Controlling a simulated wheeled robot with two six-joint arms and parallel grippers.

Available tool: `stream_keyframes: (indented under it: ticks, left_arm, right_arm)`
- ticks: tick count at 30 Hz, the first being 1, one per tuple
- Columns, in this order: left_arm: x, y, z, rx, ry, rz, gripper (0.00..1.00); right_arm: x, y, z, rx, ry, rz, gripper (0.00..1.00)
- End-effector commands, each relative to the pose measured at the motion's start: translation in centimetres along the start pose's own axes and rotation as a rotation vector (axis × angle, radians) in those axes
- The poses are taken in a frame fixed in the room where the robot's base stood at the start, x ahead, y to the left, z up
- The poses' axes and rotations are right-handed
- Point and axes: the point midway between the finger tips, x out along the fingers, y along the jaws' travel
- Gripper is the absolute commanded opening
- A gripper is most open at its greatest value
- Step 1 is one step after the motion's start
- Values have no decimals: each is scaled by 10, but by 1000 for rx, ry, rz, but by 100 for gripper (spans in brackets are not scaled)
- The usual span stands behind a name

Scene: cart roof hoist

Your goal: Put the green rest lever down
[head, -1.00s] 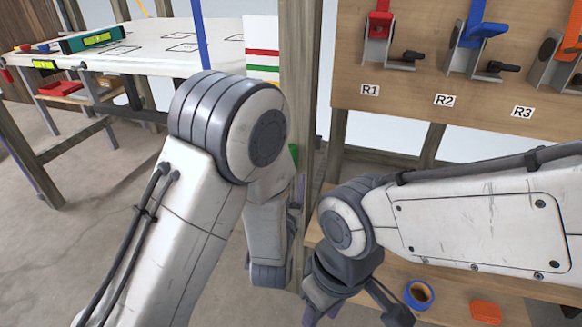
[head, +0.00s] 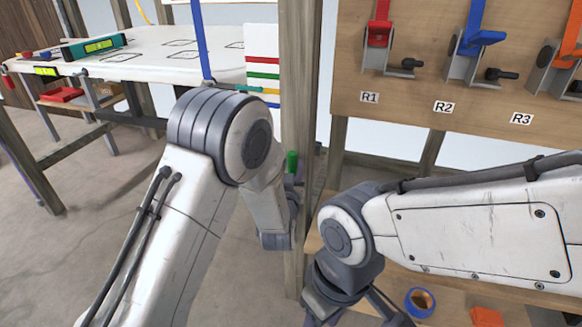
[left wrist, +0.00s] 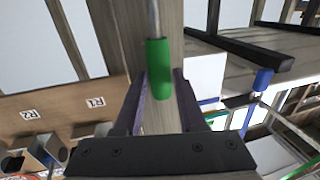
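The green rest lever (head: 292,162) shows as a small upright green handle on the wooden post, beside my left forearm. In the left wrist view the green handle (left wrist: 157,68) hangs from a grey rod in front of the post. My left gripper (left wrist: 159,72) is open, with one dark finger on each side of the handle's lower end and small gaps between. In the head view my left gripper (head: 293,190) is mostly hidden behind my arm at the post. My right gripper (head: 345,308) is at the bottom, its fingertips cut off by the frame.
A wooden board carries red, blue (head: 480,38) and orange levers above labels R1, R2 and R3. A wooden shelf below holds a blue tape roll (head: 420,302) and an orange block (head: 486,317). A white table (head: 150,58) stands at the left. The post (head: 300,90) is close to my left arm.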

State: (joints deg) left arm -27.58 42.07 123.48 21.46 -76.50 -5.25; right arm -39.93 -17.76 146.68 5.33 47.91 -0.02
Motion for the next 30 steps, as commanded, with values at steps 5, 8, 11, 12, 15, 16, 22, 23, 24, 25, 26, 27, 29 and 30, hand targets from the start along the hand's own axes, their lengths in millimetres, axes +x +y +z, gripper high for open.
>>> stream_keyframes:
  ticks: [5,8,11,12,15,16,22,23,24,25,26,27,29,30]
  left_arm:
    - [0,0,0,0,0,0,0]
    - [0,0,0,0,0,0,0]
    - [0,0,0,0,0,0,0]
    - [0,0,0,0,0,0,0]
    - [0,0,0,0,0,0,0]
    - [0,0,0,0,0,0,0]
    - [0,0,0,0,1,0,0]
    - [0,0,0,0,1,0,0]
    - [0,0,0,0,1,0,0]
    - [0,0,0,0,1,0,0]
    - [0,0,0,0,1,0,0]
    - [0,0,0,0,1,0,0]
    - [0,0,0,0,1,0,0]
    - [0,0,0,0,1,0,0]
  right_arm:
    - [0,0,0,0,0,0,50]
    - [0,0,0,0,0,0,50]
    - [0,0,0,0,0,0,50]
    - [0,0,0,0,0,0,50]
    - [0,0,0,0,0,0,50]
    - [0,0,0,0,0,0,50]
    - [0,0,0,0,0,0,50]
    - [0,0,0,0,0,0,50]
    - [0,0,0,0,0,0,50]
    - [0,0,0,0,0,0,50]
    - [0,0,0,0,0,0,50]
    - [0,0,0,0,0,0,50]
    - [0,0,0,0,0,0,50]
    - [0,0,0,0,0,0,50]
